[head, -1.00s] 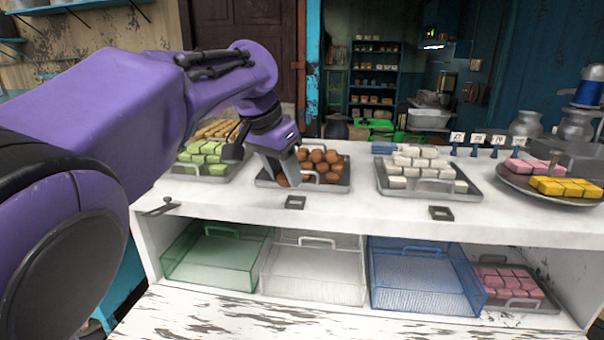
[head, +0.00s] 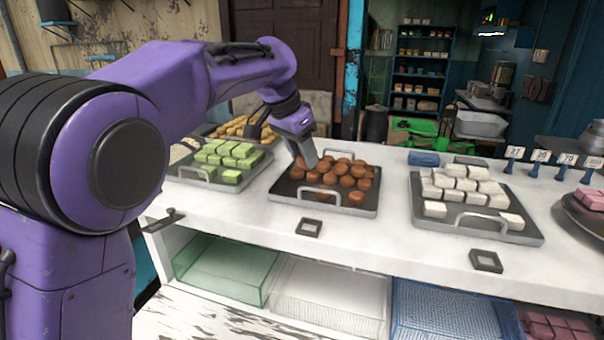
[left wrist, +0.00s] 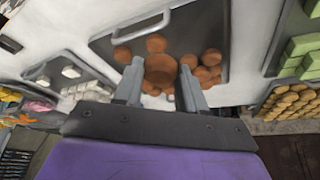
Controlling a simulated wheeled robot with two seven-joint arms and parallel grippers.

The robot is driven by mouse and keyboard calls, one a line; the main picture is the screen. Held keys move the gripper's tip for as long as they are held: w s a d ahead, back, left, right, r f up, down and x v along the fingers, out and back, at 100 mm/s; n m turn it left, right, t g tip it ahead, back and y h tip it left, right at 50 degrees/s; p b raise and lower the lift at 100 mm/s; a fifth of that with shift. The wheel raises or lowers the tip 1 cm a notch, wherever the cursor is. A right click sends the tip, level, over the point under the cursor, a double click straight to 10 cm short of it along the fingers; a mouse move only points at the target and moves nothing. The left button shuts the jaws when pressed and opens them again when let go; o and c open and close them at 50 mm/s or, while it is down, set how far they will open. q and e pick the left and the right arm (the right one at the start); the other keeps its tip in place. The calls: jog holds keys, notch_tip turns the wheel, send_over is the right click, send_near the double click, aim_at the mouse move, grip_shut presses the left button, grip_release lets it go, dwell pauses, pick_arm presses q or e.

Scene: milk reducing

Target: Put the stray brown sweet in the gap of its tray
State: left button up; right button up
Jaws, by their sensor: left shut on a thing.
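My left gripper (head: 314,165) points down over the left, back part of the dark tray of brown sweets (head: 366,207). In the left wrist view its two fingers (left wrist: 161,88) are shut on a round brown sweet (left wrist: 160,68). The tray (left wrist: 208,22) is behind it there, with several other brown sweets (left wrist: 208,73) on both sides. In the head view the fingers partly hide the tray's left side, and I cannot tell the held sweet's exact height. Several brown sweets (head: 350,180) sit in the tray. My right gripper is not in view.
A tray of green sweets (head: 258,170) stands left of the brown tray, and a tray of white sweets (head: 525,236) to its right. A small dark square holder (head: 309,228) lies in front. The white counter (head: 390,240) is clear between the trays.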

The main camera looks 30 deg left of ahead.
pick_arm(q)
send_over(296, 190)
jog(key=s, duration=0.1)
notch_tip(296, 190, down, 6)
jog(key=shift+s+d+r, duration=0.1)
jog(key=shift+s+d, duration=0.05)
jog(key=f, duration=0.2)
jog(key=a+f, duration=0.1)
jog(key=shift+f+p, duration=0.3)
jog(key=shift+f, duration=0.25)
jog(key=shift+d, duration=0.1)
jog(key=o, duration=1)
jog(key=shift+f, duration=0.1)
